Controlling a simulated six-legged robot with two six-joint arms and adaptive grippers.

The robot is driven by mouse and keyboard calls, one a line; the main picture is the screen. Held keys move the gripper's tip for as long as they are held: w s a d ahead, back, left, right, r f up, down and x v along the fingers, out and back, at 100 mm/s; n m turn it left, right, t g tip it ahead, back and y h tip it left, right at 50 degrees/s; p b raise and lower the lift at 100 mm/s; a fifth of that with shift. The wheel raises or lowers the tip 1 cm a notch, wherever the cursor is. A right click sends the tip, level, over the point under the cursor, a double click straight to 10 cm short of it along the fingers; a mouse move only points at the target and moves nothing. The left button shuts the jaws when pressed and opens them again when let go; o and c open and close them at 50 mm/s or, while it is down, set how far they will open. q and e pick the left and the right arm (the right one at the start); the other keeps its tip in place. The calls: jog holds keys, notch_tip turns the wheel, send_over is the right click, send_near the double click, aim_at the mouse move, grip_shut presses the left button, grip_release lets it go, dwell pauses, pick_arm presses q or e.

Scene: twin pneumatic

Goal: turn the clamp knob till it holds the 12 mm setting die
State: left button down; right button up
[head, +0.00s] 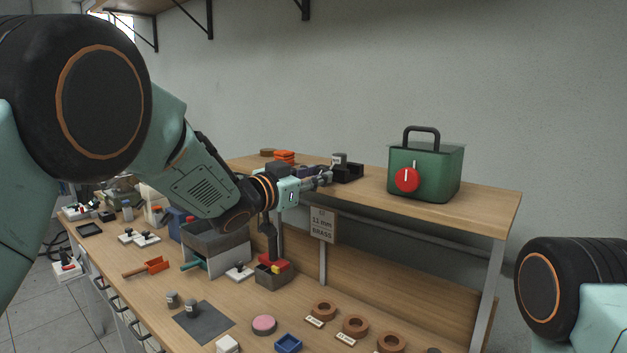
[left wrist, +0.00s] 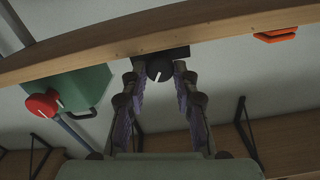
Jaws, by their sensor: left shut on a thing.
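My left gripper (head: 326,178) is at the front edge of the raised shelf, shut on the black clamp knob. In the left wrist view the knob (left wrist: 160,69) sits between the two fingertips (left wrist: 160,78), its white line tilted slightly off the vertical of the picture. The knob's dark clamp (head: 350,170) stands on the shelf just beyond the gripper. A small grey cylinder with a pale label (head: 339,158), perhaps the setting die, stands at the clamp; its label is too small to read, and I cannot tell how firmly it is held. My right gripper is out of view.
A green box with a red knob (head: 425,172) stands right on the shelf (head: 480,198). A sign (head: 322,224) reading 11 mm brass hangs below its edge. Two grey cylinders stand on a dark mat (head: 211,330). Brown rings (head: 355,326) and trays crowd the lower bench.

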pick_arm(q)
jog(key=shift+r+m+b, duration=0.15)
jog(key=shift+m+b, duration=0.2)
jog(key=shift+m, duration=0.75)
jog(key=c, duration=1.5)
grip_release()
jog(key=o, duration=0.5)
jog(key=shift+d, duration=0.1)
jog(key=v, duration=1.2)
